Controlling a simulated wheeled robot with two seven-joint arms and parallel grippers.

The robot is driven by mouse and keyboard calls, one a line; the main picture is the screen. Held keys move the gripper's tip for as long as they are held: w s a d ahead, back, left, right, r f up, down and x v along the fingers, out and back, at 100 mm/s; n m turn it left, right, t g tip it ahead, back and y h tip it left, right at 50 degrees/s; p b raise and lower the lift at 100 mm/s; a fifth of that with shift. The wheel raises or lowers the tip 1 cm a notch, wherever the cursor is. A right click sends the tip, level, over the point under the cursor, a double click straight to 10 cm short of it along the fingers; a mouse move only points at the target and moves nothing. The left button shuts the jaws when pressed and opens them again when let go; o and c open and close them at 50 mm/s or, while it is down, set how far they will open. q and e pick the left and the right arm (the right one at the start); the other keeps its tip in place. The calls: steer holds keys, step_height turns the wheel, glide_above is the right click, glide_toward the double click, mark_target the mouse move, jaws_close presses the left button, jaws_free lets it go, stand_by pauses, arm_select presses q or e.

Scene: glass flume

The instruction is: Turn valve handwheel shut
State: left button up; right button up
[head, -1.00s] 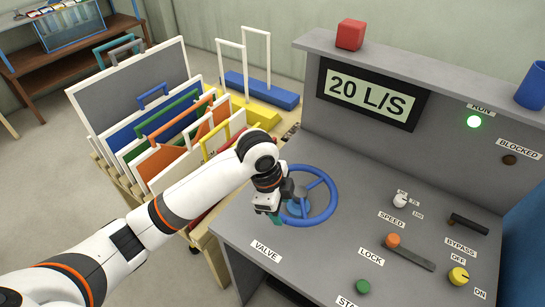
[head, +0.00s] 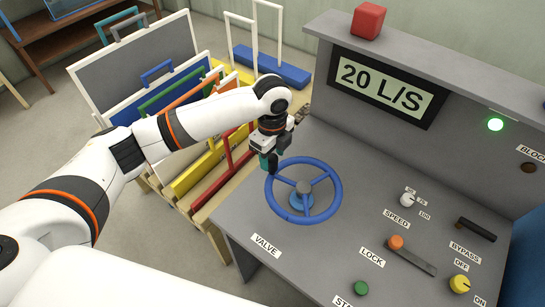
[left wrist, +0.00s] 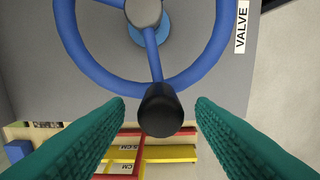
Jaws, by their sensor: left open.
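The blue valve handwheel (head: 338,190) lies on the grey console by the VALVE label (head: 266,246). It also fills the top of the left wrist view (left wrist: 75,48). A black knob (left wrist: 162,112) stands on its rim, at the end of one spoke. My left gripper (head: 268,163) is at the far-left part of the rim. Its green fingers are open in the left wrist view (left wrist: 160,103), one on each side of the knob in the picture. Whether they touch the knob cannot be told. My right gripper is out of view.
The console display (head: 386,89) reads 20 L/S beside a lit green lamp (head: 495,124). An orange LOCK lever (head: 396,242), a black BYPASS lever (head: 477,229) and a yellow knob (head: 460,284) stand to the right. Coloured panels in a rack (head: 140,80) stand left of the console.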

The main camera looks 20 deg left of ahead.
arm_select(q)
steer(key=shift+f, duration=1.6)
jaws_close()
